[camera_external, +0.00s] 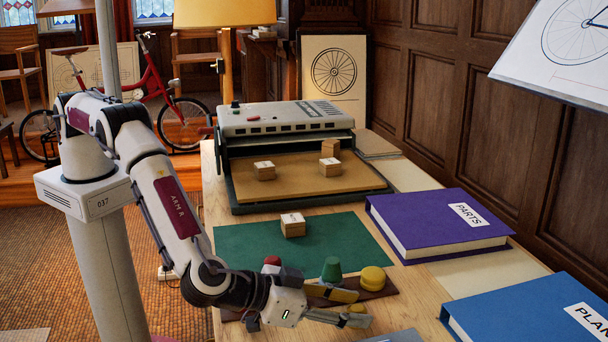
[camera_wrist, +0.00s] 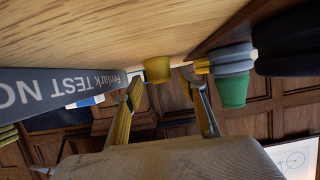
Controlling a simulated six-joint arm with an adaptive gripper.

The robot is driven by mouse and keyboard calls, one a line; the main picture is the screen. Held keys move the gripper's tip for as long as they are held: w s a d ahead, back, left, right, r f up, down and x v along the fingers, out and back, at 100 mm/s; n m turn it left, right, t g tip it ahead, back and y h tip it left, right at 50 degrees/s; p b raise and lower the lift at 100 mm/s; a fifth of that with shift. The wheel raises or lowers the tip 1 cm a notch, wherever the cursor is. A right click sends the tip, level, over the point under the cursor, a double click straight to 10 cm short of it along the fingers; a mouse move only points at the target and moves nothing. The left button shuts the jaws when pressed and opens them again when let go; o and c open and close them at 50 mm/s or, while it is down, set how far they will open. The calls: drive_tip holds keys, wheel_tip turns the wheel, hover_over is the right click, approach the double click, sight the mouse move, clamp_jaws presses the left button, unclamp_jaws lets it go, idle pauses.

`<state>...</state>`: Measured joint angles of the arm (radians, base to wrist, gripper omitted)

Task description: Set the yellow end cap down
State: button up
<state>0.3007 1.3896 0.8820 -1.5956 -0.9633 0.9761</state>
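The small yellow end cap (camera_external: 358,308) shows between my fingertips in the external view, partly hidden by them. In the wrist view the yellow end cap (camera_wrist: 157,70) appears to rest against the wooden tabletop, with a gap to each finger. My gripper (camera_external: 352,307) is low over the near part of the table, its fingers spread on either side of the cap. In the wrist view my gripper (camera_wrist: 162,78) is open and does not appear to touch it.
A brown board (camera_external: 400,288) beside my gripper bears a larger yellow piece (camera_external: 373,279) and a green piece (camera_external: 331,270). A red piece (camera_external: 272,262) is partly behind my wrist. A grey lettered item (camera_wrist: 60,90) lies close by.

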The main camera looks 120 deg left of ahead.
drive_tip(key=shift+r, duration=0.15)
idle(0.3)
drive_tip(key=shift+s+d+r, duration=0.15)
drive_tip(key=shift+s+d, duration=0.1)
drive_tip(key=shift+d, duration=0.05)
drive_tip(key=shift+v, duration=5.6)
drive_tip(key=shift+r, duration=0.1)
